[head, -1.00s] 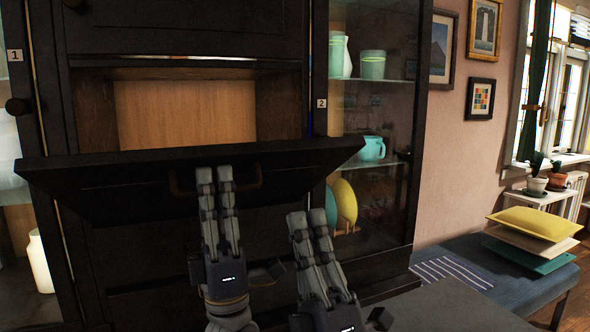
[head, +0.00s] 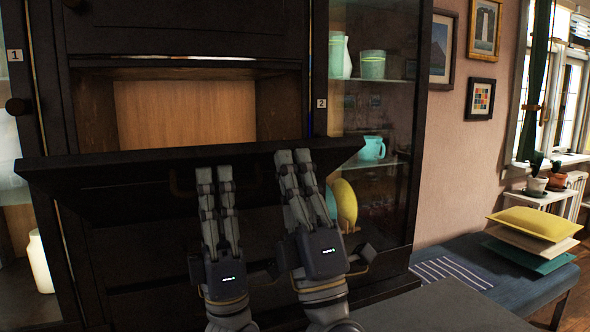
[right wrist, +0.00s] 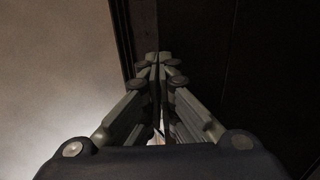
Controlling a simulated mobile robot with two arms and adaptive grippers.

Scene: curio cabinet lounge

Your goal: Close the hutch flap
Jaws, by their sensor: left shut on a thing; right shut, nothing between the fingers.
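The hutch flap (head: 110,192) is a dark wooden panel, tilted partway open below the hutch opening (head: 185,113), whose light wood inside shows. A bar handle (head: 174,184) is on the flap's outer face. My left gripper (head: 214,173) is shut on the handle; its fingers hide part of it. My right gripper (head: 293,157) is shut and empty, its fingertips at the flap's face near the top edge, right of the handle. Whether they touch the flap I cannot tell. In the right wrist view its closed fingers (right wrist: 158,62) point at a dark surface.
Glass display doors flank the opening; the right one (head: 372,190) shows teal jugs and coloured plates, the left a white vase (head: 39,262). A blue bench (head: 520,290) with stacked cushions (head: 536,223) stands at the right. The cabinet front blocks the way ahead.

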